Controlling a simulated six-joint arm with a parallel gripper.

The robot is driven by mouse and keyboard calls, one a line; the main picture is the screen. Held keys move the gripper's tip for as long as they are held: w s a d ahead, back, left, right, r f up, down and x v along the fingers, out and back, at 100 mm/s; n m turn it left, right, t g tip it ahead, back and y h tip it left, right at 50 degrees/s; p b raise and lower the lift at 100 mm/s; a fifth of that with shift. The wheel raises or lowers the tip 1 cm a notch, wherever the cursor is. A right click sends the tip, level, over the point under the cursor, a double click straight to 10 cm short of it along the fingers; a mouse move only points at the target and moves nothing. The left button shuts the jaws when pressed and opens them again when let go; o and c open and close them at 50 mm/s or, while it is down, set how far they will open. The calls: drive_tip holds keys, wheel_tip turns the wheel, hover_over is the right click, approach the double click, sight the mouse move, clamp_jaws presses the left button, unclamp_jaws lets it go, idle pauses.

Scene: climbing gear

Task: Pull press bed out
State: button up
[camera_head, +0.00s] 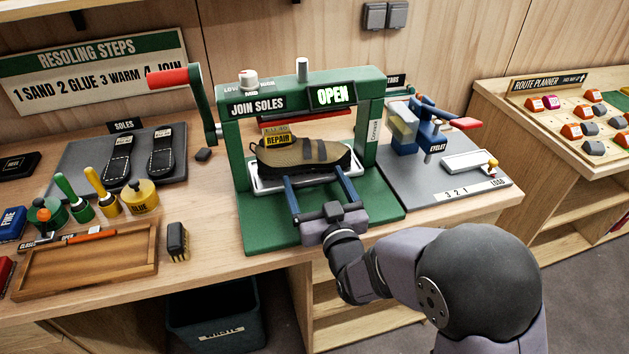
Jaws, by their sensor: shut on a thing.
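The press bed (265,187) is a pale tray under the green press frame (233,140). A brown and black shoe (325,153) with a yellow "REPAIR" tag (279,138) sits on it. The press display (331,95) reads "OPEN". A red-gripped lever (168,77) stands on the press's left side.
A green base (265,232) extends in front of the press. A grey board with a blue eyelet tool (432,131) stands to the right. The bench's front edge is near.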

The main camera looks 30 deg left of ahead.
drive_tip(key=b+v, duration=0.1)
drive_tip(key=v, duration=0.7)
drive_tip(key=shift+s+d+r, duration=0.1)
drive_tip(key=shift+s, duration=0.15)
drive_tip(key=o, duration=1.2)
wheel_tip(320, 180, up, 10)
drive_tip(key=shift+p, duration=0.4)
